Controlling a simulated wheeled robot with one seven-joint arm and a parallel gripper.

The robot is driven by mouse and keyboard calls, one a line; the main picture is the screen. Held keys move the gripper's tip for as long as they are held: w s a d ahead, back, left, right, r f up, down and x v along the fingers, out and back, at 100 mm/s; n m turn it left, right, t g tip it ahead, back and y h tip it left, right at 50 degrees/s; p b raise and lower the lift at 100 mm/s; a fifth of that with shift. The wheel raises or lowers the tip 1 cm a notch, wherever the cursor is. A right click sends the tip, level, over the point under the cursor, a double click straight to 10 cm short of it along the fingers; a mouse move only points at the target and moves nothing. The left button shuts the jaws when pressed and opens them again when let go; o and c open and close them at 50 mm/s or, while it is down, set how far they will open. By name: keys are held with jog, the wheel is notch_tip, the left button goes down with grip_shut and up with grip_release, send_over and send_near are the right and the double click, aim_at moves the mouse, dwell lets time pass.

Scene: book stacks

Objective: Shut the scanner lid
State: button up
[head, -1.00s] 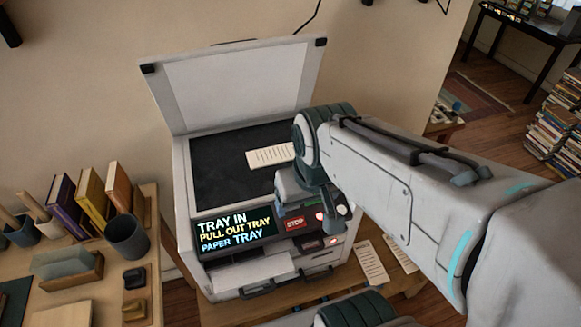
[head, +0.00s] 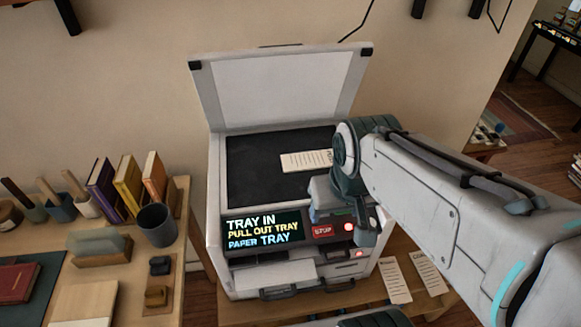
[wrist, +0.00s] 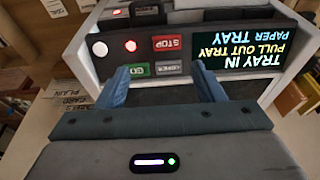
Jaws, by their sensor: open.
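The scanner lid (head: 287,88) stands raised and tilted back toward the wall, hinged at the rear of the white scanner (head: 216,215). A printed card (head: 303,161) lies on the dark scanner glass (head: 255,160). The display (head: 263,231) reads "TRAY IN, PULL OUT TRAY, PAPER TRAY". My gripper is in front of the control panel; in the wrist view its two blue fingers (wrist: 165,87) are apart with nothing between them. The red STOP button (wrist: 168,43) and a green button (wrist: 139,69) show just beyond the fingers. In the head view my arm hides the scanner's right side.
A desk (head: 190,235) on the left holds books (head: 127,184), a dark cup (head: 157,225) and small wooden items. Paper cards (head: 395,280) lie on the scanner's table at the right.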

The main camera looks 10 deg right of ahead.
jog(key=c, duration=1)
jog(key=w+r, duration=0.5)
jog(key=w+r+t, duration=0.1)
jog(key=w+r, duration=0.4)
jog(key=w+r+t, duration=0.1)
jog(key=w+r, duration=0.5)
jog(key=shift+d+r+b, duration=0.1)
jog(key=shift+d+b, duration=0.15)
jog(key=shift+b, duration=0.15)
grip_shut()
notch_tip(320, 180, up, 13)
jog(key=t, duration=0.3)
send_over(317, 45)
jog(key=s, duration=0.2)
jog(key=w+f, duration=0.1)
jog(key=f, duration=0.1)
jog(key=w+f, duration=0.1)
jog(key=f, duration=0.2)
jog(key=w+f, duration=0.1)
jog(key=f, duration=0.2)
jog(key=shift+w+f, duration=0.15)
jog(key=shift+w, duration=0.2)
jog(key=shift+s+f, duration=0.3)
jog(key=shift+s, duration=0.25)
